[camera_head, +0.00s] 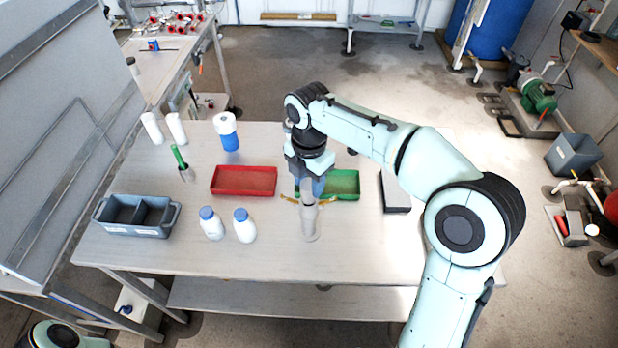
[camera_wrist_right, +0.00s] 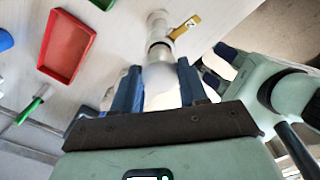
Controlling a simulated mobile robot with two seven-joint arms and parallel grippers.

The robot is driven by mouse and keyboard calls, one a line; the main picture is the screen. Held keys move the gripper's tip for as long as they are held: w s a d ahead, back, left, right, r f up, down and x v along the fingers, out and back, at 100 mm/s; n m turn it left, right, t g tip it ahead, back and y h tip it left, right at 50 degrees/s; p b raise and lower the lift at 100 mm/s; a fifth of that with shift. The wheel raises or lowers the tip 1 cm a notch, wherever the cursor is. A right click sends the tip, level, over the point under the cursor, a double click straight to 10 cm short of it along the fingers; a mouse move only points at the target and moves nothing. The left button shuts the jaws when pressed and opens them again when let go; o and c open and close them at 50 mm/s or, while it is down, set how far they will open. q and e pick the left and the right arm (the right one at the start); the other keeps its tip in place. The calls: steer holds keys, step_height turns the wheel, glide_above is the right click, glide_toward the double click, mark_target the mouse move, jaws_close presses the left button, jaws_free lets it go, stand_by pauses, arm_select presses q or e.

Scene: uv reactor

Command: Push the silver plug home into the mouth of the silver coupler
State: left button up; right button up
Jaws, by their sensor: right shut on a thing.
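My right gripper (camera_head: 309,187) points down over the table, its blue fingers shut on the silver plug (camera_head: 307,197). In the right wrist view, the gripper (camera_wrist_right: 158,80) has the pale, shiny plug (camera_wrist_right: 160,70) between its two fingers. The silver coupler (camera_head: 310,226) is directly below the plug in the head view. In the right wrist view, the coupler (camera_wrist_right: 157,22) is in line beyond the plug. Plug and coupler look end to end, but I cannot tell how deep the plug sits. The coupler's mouth is hidden. My left gripper is out of view.
Yellow tabs (camera_head: 328,201) stick out near the joint. A red tray (camera_head: 244,192) is left, a green tray (camera_head: 343,195) behind right. Two white bottles (camera_head: 244,231) stand left of the coupler; a grey divided bin (camera_head: 165,232) is farther left. Front right of the table is clear.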

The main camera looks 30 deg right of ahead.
mark_target(309, 183)
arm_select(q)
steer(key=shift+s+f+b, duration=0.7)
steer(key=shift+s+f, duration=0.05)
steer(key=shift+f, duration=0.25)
arm_select(e)
steer(key=shift+f, duration=1.75)
steer(key=o, duration=1.1)
steer(key=shift+o, duration=0.2)
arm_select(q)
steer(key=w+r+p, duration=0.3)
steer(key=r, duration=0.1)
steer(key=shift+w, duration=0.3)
arm_select(e)
step_height(309, 183, up, 14)
steer(key=shift+f, duration=0.25)
